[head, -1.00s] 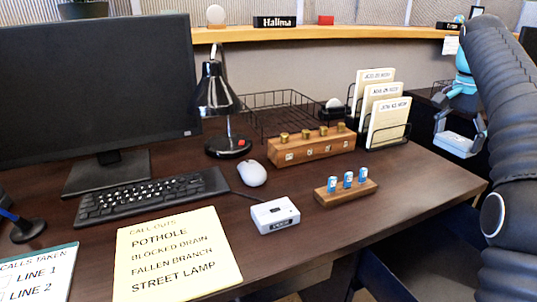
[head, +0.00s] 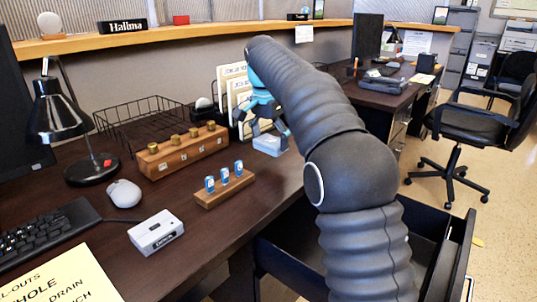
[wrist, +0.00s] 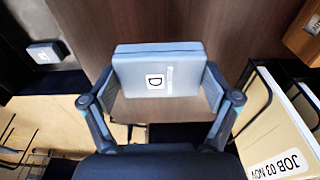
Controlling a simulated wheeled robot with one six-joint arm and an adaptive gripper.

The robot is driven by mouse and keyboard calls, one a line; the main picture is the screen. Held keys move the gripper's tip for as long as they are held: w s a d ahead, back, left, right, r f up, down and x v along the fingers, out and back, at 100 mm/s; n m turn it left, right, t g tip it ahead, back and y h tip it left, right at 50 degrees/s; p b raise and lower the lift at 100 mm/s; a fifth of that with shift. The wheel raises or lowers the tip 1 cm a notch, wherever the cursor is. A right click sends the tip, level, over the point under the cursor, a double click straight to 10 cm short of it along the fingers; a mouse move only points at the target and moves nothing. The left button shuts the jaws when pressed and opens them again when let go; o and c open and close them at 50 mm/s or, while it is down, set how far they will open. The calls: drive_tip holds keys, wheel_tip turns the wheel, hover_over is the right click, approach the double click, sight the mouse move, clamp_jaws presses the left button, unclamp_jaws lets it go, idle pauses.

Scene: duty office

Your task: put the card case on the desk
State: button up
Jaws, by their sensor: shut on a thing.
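My gripper (head: 269,122) is shut on the card case (head: 268,145), a flat blue-grey box. In the head view they are above the right end of the dark brown desk (head: 262,192), beside the folder rack. In the wrist view the case (wrist: 185,82) sits between both fingers (wrist: 160,95), with a white label reading "D" facing the camera. The desk top (wrist: 225,25) lies behind it. I cannot tell the exact gap between case and desk.
The folder rack (head: 232,95) is close to my gripper. A wooden block with brass knobs (head: 180,150) and a smaller one with blue tags (head: 224,187) stand to the left. An open drawer (head: 440,250) is at right. Another blue-grey box (wrist: 43,54) lies beyond the desk edge.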

sight(269, 153)
drive_tip(key=shift+a+f+b, duration=0.1)
drive_tip(key=shift+f+b, duration=0.35)
drive_tip(key=shift+f, duration=1.65)
drive_tip(key=o, duration=0.9)
drive_tip(key=shift+f, duration=0.1)
drive_tip(key=r, duration=0.4)
drive_tip(key=r+p, duration=0.1)
drive_tip(key=r, duration=0.2)
drive_tip(key=s+a+r, duration=0.1)
drive_tip(key=r, duration=0.3)
drive_tip(key=shift+r, duration=0.35)
drive_tip(key=shift+s+r, duration=0.1)
drive_tip(key=shift+r, duration=0.1)
